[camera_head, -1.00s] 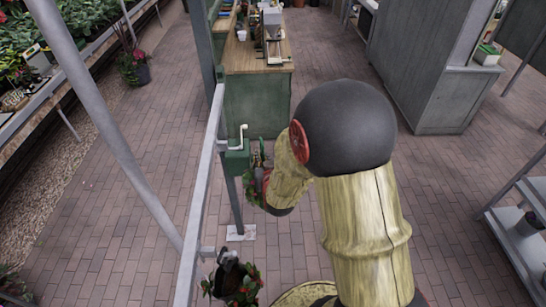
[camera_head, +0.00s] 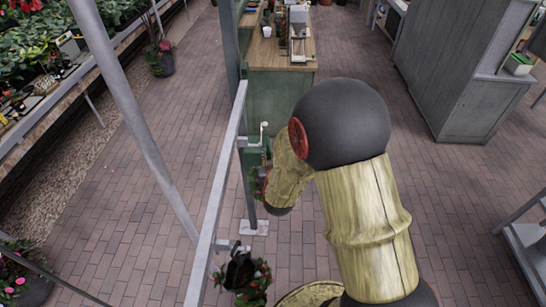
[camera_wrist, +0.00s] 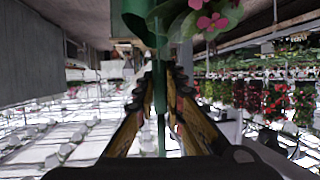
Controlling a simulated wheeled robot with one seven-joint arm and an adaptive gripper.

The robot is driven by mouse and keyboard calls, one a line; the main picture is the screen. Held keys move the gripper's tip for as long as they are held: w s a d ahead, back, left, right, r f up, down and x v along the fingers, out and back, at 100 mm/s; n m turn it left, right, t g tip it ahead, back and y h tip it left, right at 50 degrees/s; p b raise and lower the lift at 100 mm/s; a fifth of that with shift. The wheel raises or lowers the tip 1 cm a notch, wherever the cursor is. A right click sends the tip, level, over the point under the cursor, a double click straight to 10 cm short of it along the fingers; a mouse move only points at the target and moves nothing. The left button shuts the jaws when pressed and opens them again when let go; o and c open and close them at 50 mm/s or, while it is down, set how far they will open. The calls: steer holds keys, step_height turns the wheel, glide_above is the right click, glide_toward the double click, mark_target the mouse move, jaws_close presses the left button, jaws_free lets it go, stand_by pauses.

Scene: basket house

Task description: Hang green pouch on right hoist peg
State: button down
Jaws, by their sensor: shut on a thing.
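My gripper (camera_wrist: 160,78) is shut on a thin green strip in the wrist view. The strip runs between both fingers, up to a green body, which I take to be the green pouch (camera_wrist: 140,22). Pink flowers and leaves hang beside it. In the head view, leaves of this load (camera_head: 255,184) show left of my wrist, close to the grey post; my arm hides the fingers. A green hoist box (camera_head: 252,157) with a white crank is on the post, just above the leaves. I cannot make out the right hoist peg for certain.
A pale rail (camera_head: 217,195) slopes along the left of my arm. A dark hanging planter (camera_head: 240,272) with red flowers is at its lower end. A green workbench (camera_head: 278,97) stands beyond the post. Brick floor is open to the left.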

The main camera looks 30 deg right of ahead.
steer(key=shift+w+a+r+b, duration=0.1)
steer(key=shift+w+a+b, duration=0.15)
steer(key=shift+a+b, duration=0.1)
stand_by(0.5)
stand_by(0.3)
steer(key=shift+w+a+b, duration=0.2)
steer(key=shift+w+a, duration=0.25)
steer(key=shift+a, duration=0.2)
steer(key=shift+w+a+b, duration=0.2)
steer(key=shift+w+a, duration=0.25)
steer(key=shift+a, duration=0.15)
steer(key=shift+a, duration=0.1)
steer(key=shift+w+a, duration=0.45)
steer(key=shift+a, duration=0.1)
steer(key=shift+b, duration=0.6)
steer(key=shift+a+f+b, duration=0.1)
steer(key=shift+f+b, duration=0.45)
steer(key=shift+f, duration=0.1)
steer(key=shift+f, duration=0.15)
stand_by(0.4)
